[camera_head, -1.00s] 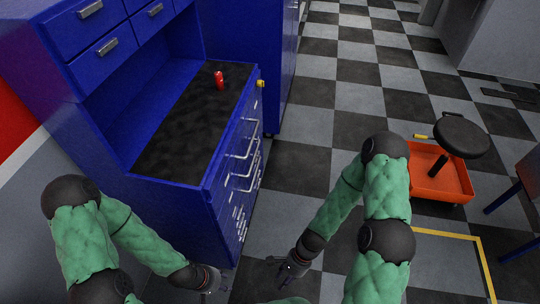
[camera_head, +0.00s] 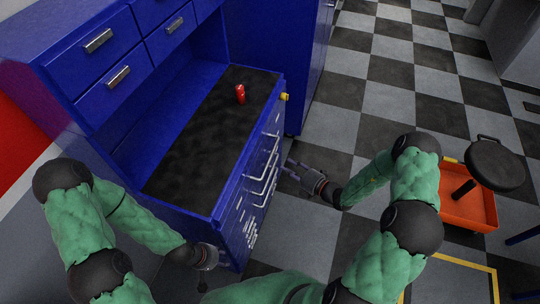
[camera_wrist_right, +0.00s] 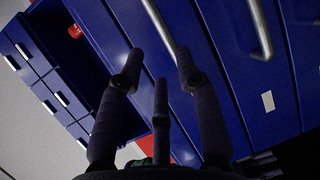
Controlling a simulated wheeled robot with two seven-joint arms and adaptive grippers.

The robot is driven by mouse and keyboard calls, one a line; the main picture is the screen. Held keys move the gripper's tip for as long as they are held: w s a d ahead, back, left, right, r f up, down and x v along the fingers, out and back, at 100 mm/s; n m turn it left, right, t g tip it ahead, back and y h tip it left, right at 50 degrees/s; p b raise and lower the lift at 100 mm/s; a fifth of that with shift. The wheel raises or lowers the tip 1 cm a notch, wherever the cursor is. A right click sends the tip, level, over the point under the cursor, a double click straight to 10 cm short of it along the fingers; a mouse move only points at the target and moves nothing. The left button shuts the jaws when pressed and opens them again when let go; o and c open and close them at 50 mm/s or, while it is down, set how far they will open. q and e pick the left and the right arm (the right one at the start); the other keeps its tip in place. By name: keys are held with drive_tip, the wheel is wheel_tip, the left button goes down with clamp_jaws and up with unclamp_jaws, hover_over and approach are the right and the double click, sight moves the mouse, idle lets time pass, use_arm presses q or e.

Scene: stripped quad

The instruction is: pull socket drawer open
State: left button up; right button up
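The blue workbench cabinet (camera_head: 212,208) has a front with several drawers (camera_head: 262,183) and silver bar handles. The drawers look shut. I cannot tell which one is the socket drawer. My right gripper (camera_head: 290,167) is just right of the handles in the head view, fingers pointing at the drawer front. In the right wrist view its fingers (camera_wrist_right: 160,75) are spread apart and empty. A bar handle (camera_wrist_right: 159,25) lines up with the gap between them; contact is not visible. My left gripper (camera_head: 207,258) hangs by the cabinet's near lower corner; its finger opening is unclear.
A red can (camera_head: 240,94) stands on the dark worktop (camera_head: 205,130). A yellow item (camera_head: 284,96) sits at the cabinet's far front corner. An orange wheeled stool (camera_head: 468,208) with a black seat stands at right. Checkered floor before the drawers is clear.

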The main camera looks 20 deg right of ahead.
sight(270, 156)
drive_tip(key=b+x, duration=0.2)
drive_tip(key=x, duration=0.8)
drive_tip(key=shift+w+a+f, duration=0.1)
drive_tip(key=shift+w+a, duration=0.05)
drive_tip(key=shift+c, duration=0.3)
clamp_jaws()
